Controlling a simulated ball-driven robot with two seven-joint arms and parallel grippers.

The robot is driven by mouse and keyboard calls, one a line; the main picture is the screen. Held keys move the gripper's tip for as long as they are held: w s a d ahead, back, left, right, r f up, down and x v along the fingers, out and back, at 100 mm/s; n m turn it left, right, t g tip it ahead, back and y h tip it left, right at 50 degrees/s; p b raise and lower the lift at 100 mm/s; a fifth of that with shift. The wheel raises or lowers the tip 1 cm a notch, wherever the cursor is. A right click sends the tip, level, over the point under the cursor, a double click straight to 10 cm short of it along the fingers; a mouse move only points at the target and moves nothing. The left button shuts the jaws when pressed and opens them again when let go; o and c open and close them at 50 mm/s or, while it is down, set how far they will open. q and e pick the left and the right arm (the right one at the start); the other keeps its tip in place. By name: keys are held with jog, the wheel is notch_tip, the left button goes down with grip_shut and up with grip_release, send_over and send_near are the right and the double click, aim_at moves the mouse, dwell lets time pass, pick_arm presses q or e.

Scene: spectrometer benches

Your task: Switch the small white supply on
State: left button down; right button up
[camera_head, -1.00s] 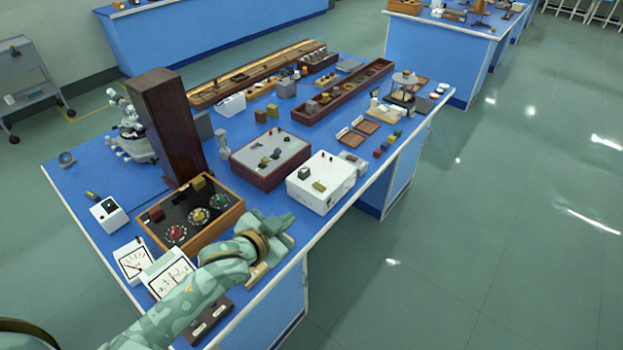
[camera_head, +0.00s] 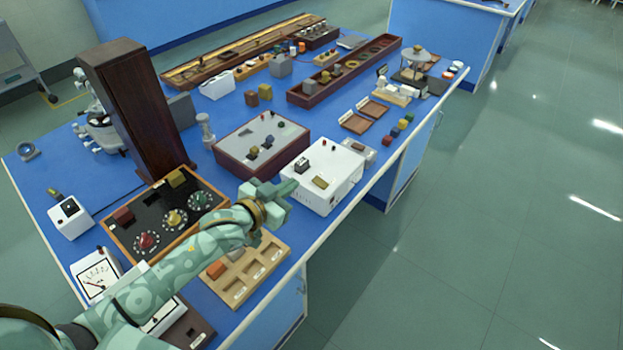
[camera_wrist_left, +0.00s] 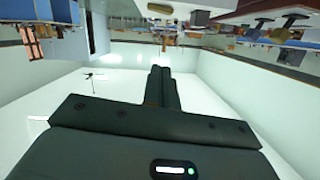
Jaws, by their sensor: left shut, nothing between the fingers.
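A white box (camera_head: 322,178), which I take to be the small white supply, sits near the table's right front edge. Its top carries a dark switch-like block (camera_head: 302,164) and a yellowish block (camera_head: 320,182); the switch position is too small to tell. My left gripper (camera_head: 286,190) is shut and empty, close to the box's left front corner; I cannot tell whether it touches. In the left wrist view the shut fingers (camera_wrist_left: 161,85) point away over pale floor, and a strip of what looks like the white box (camera_wrist_left: 200,4) shows at the top edge. My right gripper is not in view.
A dark red box with a grey top (camera_head: 228,158) stands left of the white box. A wooden compartment tray (camera_head: 236,287) lies below my left wrist. A dial box (camera_head: 113,241) is beside my forearm. Another white box (camera_head: 72,228) stands far left. Floor beyond the table edge is clear.

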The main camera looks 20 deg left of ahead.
pick_arm(q)
jog(key=b, duration=0.3)
send_over(311, 188)
jog(key=f, duration=0.3)
jog(key=shift+w+d, duration=0.1)
jog(key=shift+d, duration=0.25)
jog(key=shift+a+f+b, duration=0.2)
jog(key=shift+f+b, duration=0.45)
jog(key=shift+f, duration=0.6)
jog(key=shift+a+f, duration=0.1)
jog(key=shift+f, duration=0.4)
